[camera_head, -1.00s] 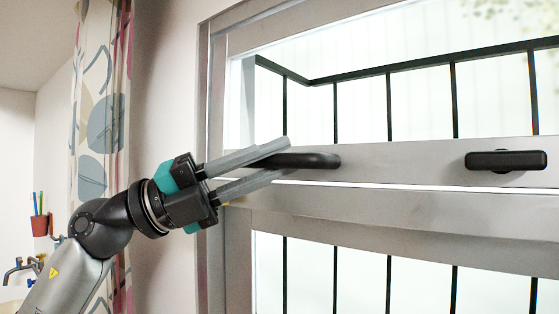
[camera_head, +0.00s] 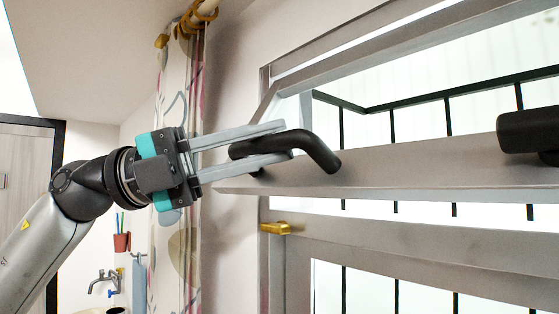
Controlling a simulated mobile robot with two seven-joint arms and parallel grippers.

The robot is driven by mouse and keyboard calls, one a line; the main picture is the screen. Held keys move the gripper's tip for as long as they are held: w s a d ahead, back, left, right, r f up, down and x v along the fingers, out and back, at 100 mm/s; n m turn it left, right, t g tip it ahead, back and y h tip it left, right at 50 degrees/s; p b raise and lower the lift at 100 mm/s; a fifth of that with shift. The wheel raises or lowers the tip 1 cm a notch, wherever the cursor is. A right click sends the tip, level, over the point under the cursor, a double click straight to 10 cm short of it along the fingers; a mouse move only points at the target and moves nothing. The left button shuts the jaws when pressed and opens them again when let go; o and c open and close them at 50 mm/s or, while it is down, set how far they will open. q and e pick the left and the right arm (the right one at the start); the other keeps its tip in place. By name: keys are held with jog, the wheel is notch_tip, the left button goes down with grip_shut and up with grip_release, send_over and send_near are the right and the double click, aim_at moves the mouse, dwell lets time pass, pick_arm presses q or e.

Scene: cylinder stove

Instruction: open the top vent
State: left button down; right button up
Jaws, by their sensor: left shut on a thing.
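The top vent (camera_head: 420,170) is a grey-framed window sash. It stands tilted out of its frame towards me, with its lower edge clear of the frame below. A black handle (camera_head: 318,152) is on the left of its lower rail, and a second black handle (camera_head: 528,130) is at the right edge of the view. My left gripper (camera_head: 285,142) is shut on the left handle, with one finger above and one below its grip. My right gripper is not in view.
The fixed window frame (camera_head: 420,248) with a brass catch (camera_head: 275,228) lies below the vent. A patterned curtain (camera_head: 180,245) hangs close to my left gripper. A red pencil cup (camera_head: 121,242) and a tap (camera_head: 104,283) are at the lower left.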

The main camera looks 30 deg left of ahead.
pick_arm(q)
jog(key=shift+s+a+r, duration=0.3)
jog(key=shift+s+r, duration=0.3)
jog(key=shift+r, duration=0.25)
jog(key=c, duration=0.8)
grip_release()
jog(key=shift+f, duration=0.1)
jog(key=shift+o, duration=0.2)
jog(key=shift+d, duration=0.1)
jog(key=shift+f, duration=0.1)
